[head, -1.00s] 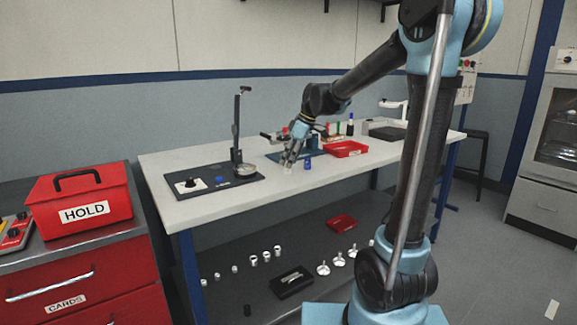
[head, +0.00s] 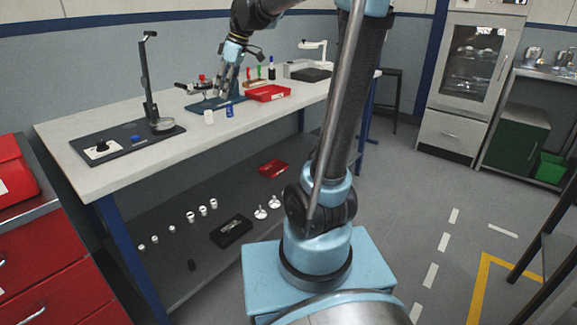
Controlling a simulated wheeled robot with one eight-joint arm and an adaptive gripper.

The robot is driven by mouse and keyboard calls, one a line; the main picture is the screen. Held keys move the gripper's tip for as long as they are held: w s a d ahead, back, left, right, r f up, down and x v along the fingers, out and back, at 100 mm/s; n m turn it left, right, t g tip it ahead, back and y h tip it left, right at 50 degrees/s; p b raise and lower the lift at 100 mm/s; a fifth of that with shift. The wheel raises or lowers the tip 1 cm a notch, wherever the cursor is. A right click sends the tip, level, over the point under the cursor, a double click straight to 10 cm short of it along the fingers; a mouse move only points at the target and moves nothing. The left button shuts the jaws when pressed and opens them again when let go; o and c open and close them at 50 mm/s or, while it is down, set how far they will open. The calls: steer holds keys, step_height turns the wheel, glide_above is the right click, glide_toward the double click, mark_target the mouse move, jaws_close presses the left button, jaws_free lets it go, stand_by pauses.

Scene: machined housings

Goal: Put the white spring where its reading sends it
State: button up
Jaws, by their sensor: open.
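A small white upright piece (head: 209,117), which looks like the white spring, stands on the bench top. A blue piece (head: 229,110) stands just to its right. My gripper (head: 222,93) hangs with open, empty fingers just above and behind these two pieces, apart from the white one. A black test stand (head: 150,85) with a round pan (head: 165,126) is on a dark base plate (head: 105,150) at the left of the bench. The plate carries a white dial panel (head: 102,149) and a blue button (head: 135,138). No reading is legible.
A red tray (head: 268,93) lies right of my gripper, with coloured upright items behind it. A black pad (head: 311,75) is farther right. The lower shelf holds several metal parts, a black box (head: 231,230) and a red tray (head: 273,169). Red drawers (head: 40,250) stand left.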

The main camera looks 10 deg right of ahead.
steer(key=s+d+f+m+h, duration=0.2)
steer(key=s+d+f+m, duration=0.5)
steer(key=s+d+f, duration=0.3)
steer(key=s+d+f+m+t+h, duration=0.1)
steer(key=s+d+f+m, duration=0.6)
steer(key=s, duration=0.9)
steer(key=d+f+h, duration=0.1)
steer(key=d+f, duration=0.2)
steer(key=f, duration=0.2)
steer(key=shift+s+f, duration=0.25)
steer(key=shift+s, duration=0.1)
